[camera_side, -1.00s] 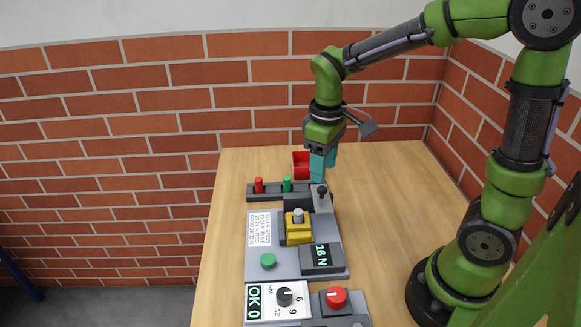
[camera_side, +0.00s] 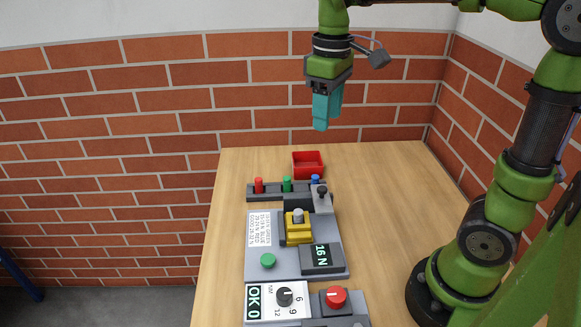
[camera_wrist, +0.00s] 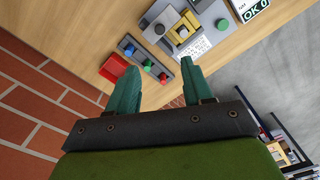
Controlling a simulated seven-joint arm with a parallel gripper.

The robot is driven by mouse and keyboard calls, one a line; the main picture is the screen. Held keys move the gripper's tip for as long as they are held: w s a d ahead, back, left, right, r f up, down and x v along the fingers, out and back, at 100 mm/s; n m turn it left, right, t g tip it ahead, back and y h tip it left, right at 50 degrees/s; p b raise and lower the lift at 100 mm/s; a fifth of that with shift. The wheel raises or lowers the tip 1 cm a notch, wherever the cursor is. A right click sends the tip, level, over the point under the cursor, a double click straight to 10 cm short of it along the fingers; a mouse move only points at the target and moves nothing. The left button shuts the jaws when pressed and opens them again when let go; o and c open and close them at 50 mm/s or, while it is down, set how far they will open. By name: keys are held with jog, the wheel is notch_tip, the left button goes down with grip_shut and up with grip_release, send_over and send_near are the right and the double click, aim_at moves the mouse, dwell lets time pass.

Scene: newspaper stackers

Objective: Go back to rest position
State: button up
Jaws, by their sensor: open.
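My gripper (camera_side: 322,124) is raised high above the far part of the table, with its teal fingers pointing down. In the wrist view my gripper (camera_wrist: 160,84) has its two fingers apart with nothing between them. Below it in the side view are a red open bin (camera_side: 308,172) and a dark rack (camera_side: 272,197) that bears a red, a green and a blue piece. The bin (camera_wrist: 110,72) and the rack (camera_wrist: 147,62) also show beyond the fingers in the wrist view.
A grey station (camera_side: 256,260) with a yellow fixture (camera_side: 298,235), a green button (camera_side: 268,261) and a display reading 16 N (camera_side: 321,257) lies nearer. A control panel (camera_side: 254,302) shows OK 0 beside a red knob (camera_side: 335,297). The wooden table (camera_side: 390,215) is clear to the right. Brick walls stand behind.

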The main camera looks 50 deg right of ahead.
jog(key=s+a+f+m+t+y, duration=0.2)
jog(key=s+a+f+m+t, duration=0.1)
jog(key=s+m+t, duration=0.3)
jog(key=s+t, duration=0.1)
jog(key=s, duration=0.1)
jog(key=shift+s+a+f, duration=0.25)
jog(key=shift+s+a, duration=0.05)
